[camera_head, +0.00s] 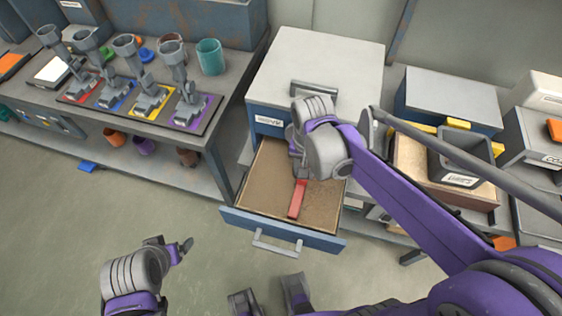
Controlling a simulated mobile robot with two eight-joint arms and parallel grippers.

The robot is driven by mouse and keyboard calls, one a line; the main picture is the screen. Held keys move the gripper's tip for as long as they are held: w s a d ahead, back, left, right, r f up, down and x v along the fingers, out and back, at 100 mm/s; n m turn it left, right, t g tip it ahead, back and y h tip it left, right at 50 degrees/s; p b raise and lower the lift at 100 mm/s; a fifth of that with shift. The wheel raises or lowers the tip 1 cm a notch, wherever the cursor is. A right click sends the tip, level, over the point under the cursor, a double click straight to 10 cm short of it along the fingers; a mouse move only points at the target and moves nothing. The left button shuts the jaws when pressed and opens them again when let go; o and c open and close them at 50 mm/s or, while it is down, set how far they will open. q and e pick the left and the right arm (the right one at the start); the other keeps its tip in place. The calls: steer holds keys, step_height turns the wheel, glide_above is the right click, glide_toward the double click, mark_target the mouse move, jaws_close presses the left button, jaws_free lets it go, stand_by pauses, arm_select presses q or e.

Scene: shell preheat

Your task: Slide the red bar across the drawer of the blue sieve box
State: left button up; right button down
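The blue sieve box (268,121) has a light grey top, and its drawer (245,192) is pulled out towards me. The drawer has a brown inside, a blue front and a grey bar handle. The red bar (297,200) lies in the drawer, right of its middle, running from the drawer's front part back to below my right wrist. My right gripper (298,164) points down over the drawer at the bar's far end. The wrist hides its fingertips, so I cannot tell whether it grips the bar. My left gripper (180,250) is low over the floor, apart from everything; its opening is unclear.
A bench on the left carries several grey devices on coloured mats (150,101) and a teal cup (210,57). On the right are a dark square cup (461,155), a wooden box (420,181) and a blue box (449,98). The floor before the drawer is clear.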

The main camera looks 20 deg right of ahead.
steer(key=s+d, duration=0.5)
steer(key=d, duration=0.3)
steer(key=shift+s+p, duration=0.25)
steer(key=shift+p, duration=0.15)
steer(key=shift+d, duration=0.1)
steer(key=c, duration=0.9)
jaws_free()
steer(key=o, duration=0.3)
steer(key=shift+s+d, duration=0.1)
steer(key=shift+d, duration=0.05)
steer(key=shift+o, duration=0.2)
step_height(320, 180, up, 11)
steer(key=p, duration=0.1)
